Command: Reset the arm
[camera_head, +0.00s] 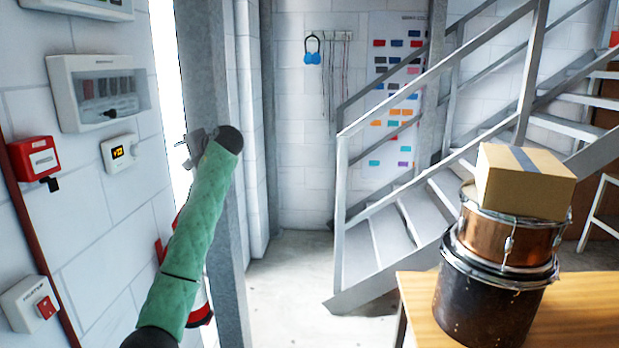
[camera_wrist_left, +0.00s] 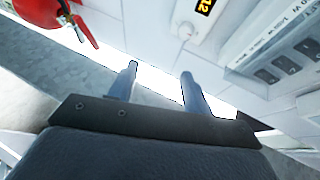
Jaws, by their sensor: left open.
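My left arm, in a green quilted sleeve, rises from the bottom left of the head view. My left gripper (camera_head: 193,147) is at its upper end, in front of a grey column and beside the bright gap by the wall. In the left wrist view the two fingers of the left gripper (camera_wrist_left: 160,85) stand apart with nothing between them. The fingers point toward the bright strip and the white wall. My right gripper is in neither view.
The left wall carries a breaker box (camera_head: 100,92), thermostat (camera_head: 120,152), red alarm box (camera_head: 35,158) and heater switch (camera_head: 32,303). A red extinguisher (camera_wrist_left: 50,12) is near. A wooden bench (camera_head: 575,310) holds stacked drums (camera_head: 490,295) and a carton (camera_head: 523,182). Stairs stand behind; floor between is clear.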

